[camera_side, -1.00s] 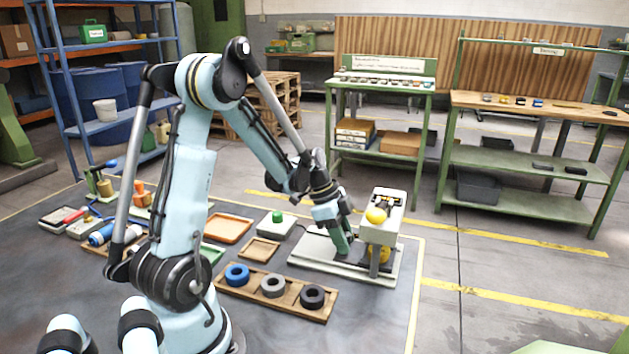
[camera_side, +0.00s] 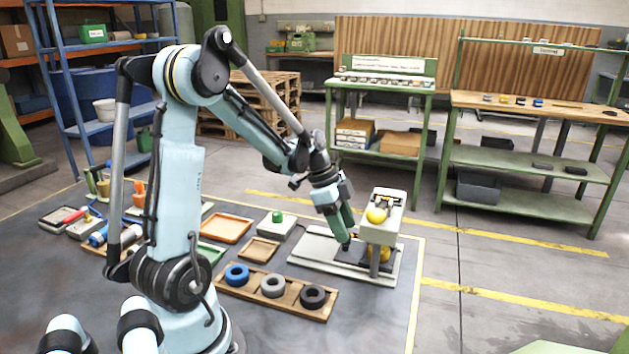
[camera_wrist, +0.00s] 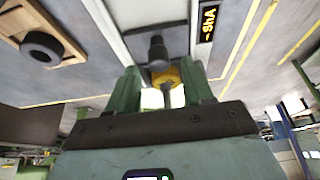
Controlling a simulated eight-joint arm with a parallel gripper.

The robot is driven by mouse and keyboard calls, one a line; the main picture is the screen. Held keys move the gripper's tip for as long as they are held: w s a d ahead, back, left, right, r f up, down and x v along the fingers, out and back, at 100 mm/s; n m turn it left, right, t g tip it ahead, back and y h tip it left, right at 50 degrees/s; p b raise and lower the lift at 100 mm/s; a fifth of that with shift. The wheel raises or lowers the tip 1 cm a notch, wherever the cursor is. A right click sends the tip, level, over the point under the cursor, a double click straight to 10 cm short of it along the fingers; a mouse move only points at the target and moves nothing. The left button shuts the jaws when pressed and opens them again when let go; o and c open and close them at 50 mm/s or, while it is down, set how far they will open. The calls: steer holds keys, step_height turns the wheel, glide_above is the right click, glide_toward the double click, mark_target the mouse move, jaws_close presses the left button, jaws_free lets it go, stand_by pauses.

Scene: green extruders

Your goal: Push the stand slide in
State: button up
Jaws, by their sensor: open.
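The stand (camera_side: 386,203) is a pale box on a post with a yellow knob on its front, set on a light grey base plate (camera_side: 312,246). A dark flat piece (camera_side: 352,259), which looks like the slide, lies low on the plate beside the post. My gripper (camera_side: 347,244) points down just left of the post, its tips close above the dark piece; contact cannot be told. In the wrist view my gripper (camera_wrist: 160,70) has two green fingers apart. A dark round post (camera_wrist: 157,48) and a yellow part (camera_wrist: 166,76) show between and beyond them.
A wooden tray with blue, grey and black rings (camera_side: 272,286) lies in front of the base plate. An orange tray (camera_side: 226,228), a small wooden tray (camera_side: 259,250) and a green-button box (camera_side: 277,222) lie to the left. The floor right of the plate is clear.

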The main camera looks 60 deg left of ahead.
steer(key=shift+a+r, duration=0.1)
steer(key=shift+r, duration=0.25)
steer(key=s+a+r, duration=0.4)
steer(key=s, duration=0.1)
steer(key=shift+a, duration=0.4)
steer(key=d+r+n+t+y, duration=0.1)
steer(key=d+n, duration=0.3)
steer(key=d, duration=0.6)
steer(key=d+r+n+t+y, duration=0.2)
steer(key=d+n, duration=0.3)
steer(key=d, duration=0.6)
steer(key=shift+s+t, duration=0.45)
steer(key=shift+t, duration=0.05)
